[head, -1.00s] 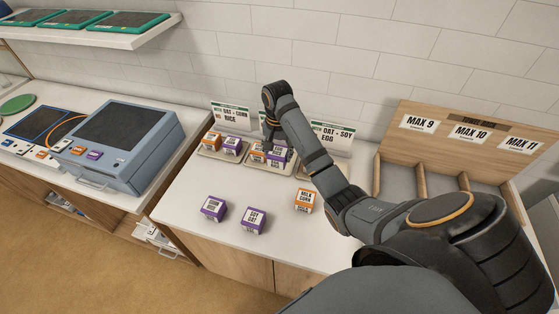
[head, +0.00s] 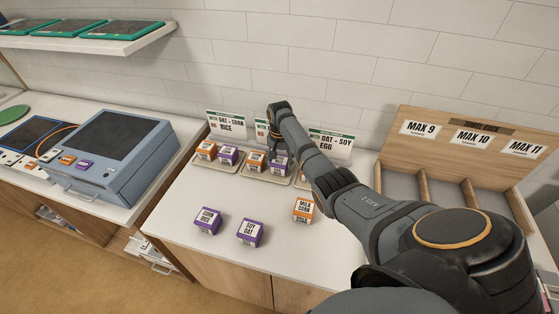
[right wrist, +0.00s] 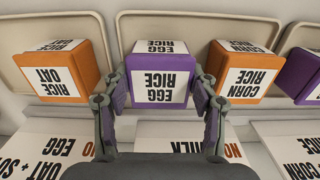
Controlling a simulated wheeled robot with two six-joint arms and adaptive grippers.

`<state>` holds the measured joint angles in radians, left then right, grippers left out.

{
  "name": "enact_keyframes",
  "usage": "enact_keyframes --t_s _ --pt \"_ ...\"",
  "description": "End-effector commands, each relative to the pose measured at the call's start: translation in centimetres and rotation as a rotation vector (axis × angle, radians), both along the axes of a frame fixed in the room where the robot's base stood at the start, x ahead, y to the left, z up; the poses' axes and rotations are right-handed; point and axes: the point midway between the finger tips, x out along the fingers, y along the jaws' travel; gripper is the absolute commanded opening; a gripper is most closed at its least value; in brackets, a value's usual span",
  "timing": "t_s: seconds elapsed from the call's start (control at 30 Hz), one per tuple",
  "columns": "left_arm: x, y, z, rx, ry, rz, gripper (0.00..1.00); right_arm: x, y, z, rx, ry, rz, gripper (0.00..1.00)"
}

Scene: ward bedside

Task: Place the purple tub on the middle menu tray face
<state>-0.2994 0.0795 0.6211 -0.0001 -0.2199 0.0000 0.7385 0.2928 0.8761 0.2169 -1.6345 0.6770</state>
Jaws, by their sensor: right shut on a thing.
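The purple tub (right wrist: 160,75), labelled egg rice, is between the fingers of my right gripper (right wrist: 160,112), which is shut on it. In the head view this purple tub (head: 278,168) is at the middle menu tray (head: 252,177), beside an orange tub (head: 256,160). The wrist view shows that orange corn-rice tub (right wrist: 244,72) to the right, apart from the purple one. The purple tub looks upright and level with its neighbour; contact under it is hard to see. My right gripper (head: 279,153) is partly hidden by its arm in the head view. My left gripper is not in view.
The left tray (head: 216,168) holds an orange and a purple tub. Another orange tub (right wrist: 62,70) is on the neighbouring tray in the wrist view. Two purple tubs (head: 208,221) (head: 250,232) and an orange tub (head: 303,210) stand in front. A wooden rack (head: 470,140) is at right.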

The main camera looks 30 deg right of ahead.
Motion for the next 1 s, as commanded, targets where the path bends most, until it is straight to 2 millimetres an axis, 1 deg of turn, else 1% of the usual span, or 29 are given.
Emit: enact_keyframes --t_s 0.03,0.37,0.4,0.57,0.87,0.97,1.0 --pt "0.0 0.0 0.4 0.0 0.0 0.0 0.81 0.1 0.0 -0.1 0.0 -0.003 0.0 0.21" --pt "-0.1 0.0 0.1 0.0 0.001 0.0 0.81 0.1 0.0 -0.7 0.0 -0.003 -0.001 0.21" --pt "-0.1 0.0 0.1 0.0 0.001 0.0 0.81 0.0 0.0 -0.8 -0.001 -0.002 -0.001 0.6" --pt "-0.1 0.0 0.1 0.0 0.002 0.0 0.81 0.0 0.0 -0.7 0.0 -0.003 -0.001 0.81" --pt "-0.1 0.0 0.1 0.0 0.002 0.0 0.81 0.1 0.0 -0.6 0.0 -0.003 -0.001 0.81" --pt "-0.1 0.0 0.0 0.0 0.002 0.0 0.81 0.2 -0.1 0.1 -0.001 -0.006 0.0 0.81" --pt "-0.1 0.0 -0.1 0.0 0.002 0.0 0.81 0.2 -0.1 0.6 -0.001 -0.006 0.0 0.81"
